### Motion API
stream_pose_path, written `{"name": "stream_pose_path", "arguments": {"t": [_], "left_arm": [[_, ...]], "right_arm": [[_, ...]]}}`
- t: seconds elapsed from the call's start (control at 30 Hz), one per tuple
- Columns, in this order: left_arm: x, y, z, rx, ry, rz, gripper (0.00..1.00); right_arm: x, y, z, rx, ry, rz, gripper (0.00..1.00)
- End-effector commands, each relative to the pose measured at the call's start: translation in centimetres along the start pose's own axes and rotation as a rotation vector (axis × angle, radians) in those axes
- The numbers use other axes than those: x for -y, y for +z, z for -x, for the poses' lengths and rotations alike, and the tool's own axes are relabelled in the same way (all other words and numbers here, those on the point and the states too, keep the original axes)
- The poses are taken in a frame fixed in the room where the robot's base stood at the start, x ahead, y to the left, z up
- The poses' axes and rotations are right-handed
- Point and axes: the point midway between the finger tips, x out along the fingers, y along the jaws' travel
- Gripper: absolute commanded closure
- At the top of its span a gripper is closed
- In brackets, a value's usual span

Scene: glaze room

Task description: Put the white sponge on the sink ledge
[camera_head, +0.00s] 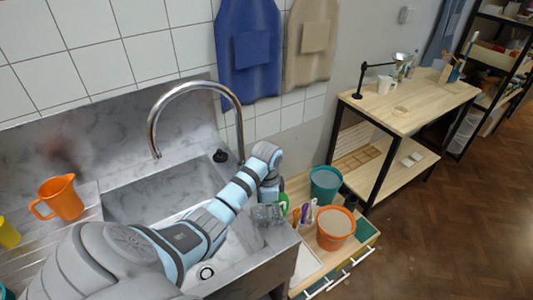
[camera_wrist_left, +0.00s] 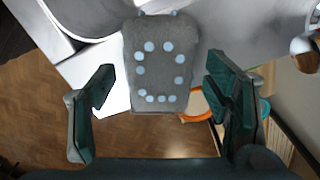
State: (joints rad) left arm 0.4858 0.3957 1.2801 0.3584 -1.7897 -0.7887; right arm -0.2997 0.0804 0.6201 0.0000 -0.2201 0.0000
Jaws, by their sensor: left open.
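I cannot make out a white sponge in either view. The grey stone-like sink (camera_head: 240,268) fills the lower left of the head view, with my left arm across it. My left gripper (camera_head: 268,198) is at the sink's right edge; in the left wrist view its dark green fingers (camera_wrist_left: 160,84) are spread, with nothing held. A grey plate with a ring of pale round spots (camera_wrist_left: 160,92) shows between and beyond the fingers, beside the sink rim. It also shows below the gripper in the head view (camera_head: 267,214). My right gripper is not in view.
A curved metal faucet (camera_head: 152,125) arches over the sink. An orange jug (camera_head: 66,197) and a yellow cup (camera_head: 8,233) stand at left. A teal bucket (camera_head: 325,185) and an orange bucket (camera_head: 335,228) stand on a low wooden unit right of the sink.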

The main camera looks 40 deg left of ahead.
Motion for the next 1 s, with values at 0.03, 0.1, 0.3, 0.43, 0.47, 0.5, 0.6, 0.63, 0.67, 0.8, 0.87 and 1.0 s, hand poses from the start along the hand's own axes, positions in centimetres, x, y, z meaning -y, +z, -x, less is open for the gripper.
{"name": "stream_pose_path", "arguments": {"t": [0.03,0.1,0.3,0.43,0.47,0.5,0.6,0.63,0.67,0.8,0.87,1.0], "left_arm": [[0.1,0.0,1.2,-0.002,-0.004,0.000,0.29],[0.1,0.0,2.9,-0.002,-0.005,0.000,0.29],[0.1,0.0,6.1,-0.001,-0.002,0.001,0.29],[0.0,0.0,6.4,0.001,-0.001,0.001,0.29],[0.0,0.0,6.4,0.001,-0.001,0.001,0.29],[0.0,0.0,6.4,0.001,-0.001,0.001,0.29],[0.0,0.0,6.4,0.000,-0.001,0.001,0.29],[0.0,0.0,6.4,0.000,-0.001,0.001,0.29],[0.0,0.0,6.4,0.000,-0.001,0.001,0.29],[0.0,0.0,6.3,0.000,-0.001,0.001,0.29],[0.0,-0.1,6.3,-0.002,-0.001,0.002,0.29],[-1.5,-2.8,4.8,-0.053,-0.016,0.053,0.29]], "right_arm": [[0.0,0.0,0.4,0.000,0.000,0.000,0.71],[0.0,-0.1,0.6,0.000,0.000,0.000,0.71],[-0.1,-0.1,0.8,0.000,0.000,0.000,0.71],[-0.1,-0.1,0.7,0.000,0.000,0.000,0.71],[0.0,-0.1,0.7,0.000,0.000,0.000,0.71],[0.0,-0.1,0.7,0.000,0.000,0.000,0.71],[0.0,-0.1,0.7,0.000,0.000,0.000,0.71],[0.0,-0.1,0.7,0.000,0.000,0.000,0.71],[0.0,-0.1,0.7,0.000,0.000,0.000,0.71],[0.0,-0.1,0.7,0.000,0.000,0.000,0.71],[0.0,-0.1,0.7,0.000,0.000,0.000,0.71],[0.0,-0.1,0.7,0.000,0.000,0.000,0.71]]}}
